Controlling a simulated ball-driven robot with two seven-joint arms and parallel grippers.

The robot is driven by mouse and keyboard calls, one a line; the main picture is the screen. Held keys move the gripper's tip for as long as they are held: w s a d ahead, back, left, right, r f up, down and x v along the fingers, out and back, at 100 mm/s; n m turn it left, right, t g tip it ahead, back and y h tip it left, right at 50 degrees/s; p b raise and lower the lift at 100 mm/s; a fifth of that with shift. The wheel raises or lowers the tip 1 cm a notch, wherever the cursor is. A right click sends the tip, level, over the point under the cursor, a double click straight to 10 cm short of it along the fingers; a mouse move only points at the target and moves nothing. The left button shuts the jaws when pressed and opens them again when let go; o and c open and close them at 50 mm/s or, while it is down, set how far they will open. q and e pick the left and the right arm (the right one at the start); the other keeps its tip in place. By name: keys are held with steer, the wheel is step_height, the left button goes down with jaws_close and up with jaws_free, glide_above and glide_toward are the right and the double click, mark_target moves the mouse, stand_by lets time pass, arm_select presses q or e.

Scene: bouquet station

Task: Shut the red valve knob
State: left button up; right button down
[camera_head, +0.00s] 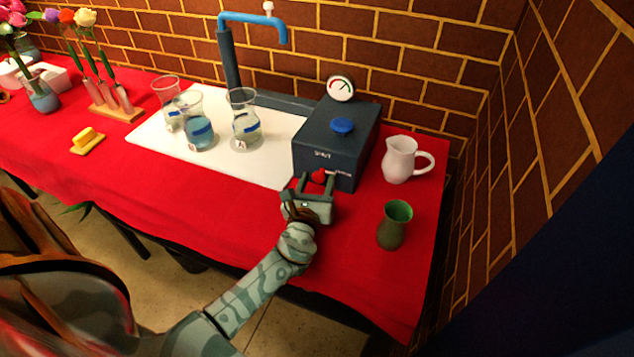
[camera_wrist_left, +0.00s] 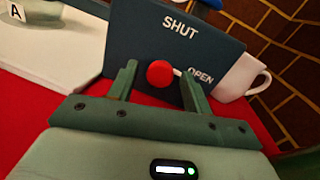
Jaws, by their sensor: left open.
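The red valve knob (camera_head: 319,175) is on the front face of a dark blue box (camera_head: 311,161). In the left wrist view the knob (camera_wrist_left: 160,73) shows between my fingers, below the word SHUT. A short white pointer (camera_wrist_left: 177,72) extends from it to the right, towards the word OPEN. My left gripper (camera_head: 318,184) is open in front of the box, one finger on each side of the knob in the picture. In the left wrist view the gripper (camera_wrist_left: 158,84) shows no clear contact with the knob. My right gripper is not in view.
A white jug (camera_head: 399,160) and a green cup (camera_head: 394,226) stand right of the box. Glass beakers (camera_head: 198,125) stand on a white mat (camera_head: 263,167) to the left. A gauge (camera_head: 340,88) and blue cap (camera_head: 342,125) sit above the box. Brick walls close the back and right.

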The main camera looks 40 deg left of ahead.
arm_select(q)
steer(key=c, duration=1)
steer(key=shift+o, duration=0.3)
steer(key=shift+n, duration=0.3)
steer(key=n, duration=0.4)
steer(key=shift+r+g+h, duration=0.1)
steer(key=shift+g+h, duration=0.2)
steer(key=n, duration=0.4)
steer(key=shift+n+h+p, duration=0.3)
steer(key=shift+h+p, duration=0.1)
steer(key=n+h+p, duration=0.1)
steer(key=n, duration=0.3)
steer(key=shift+s+a+r+n, duration=0.1)
steer(key=shift+n, duration=0.2)
steer(key=shift+n+p, duration=0.55)
steer(key=shift+n, duration=0.65)
steer(key=shift+h, duration=0.4)
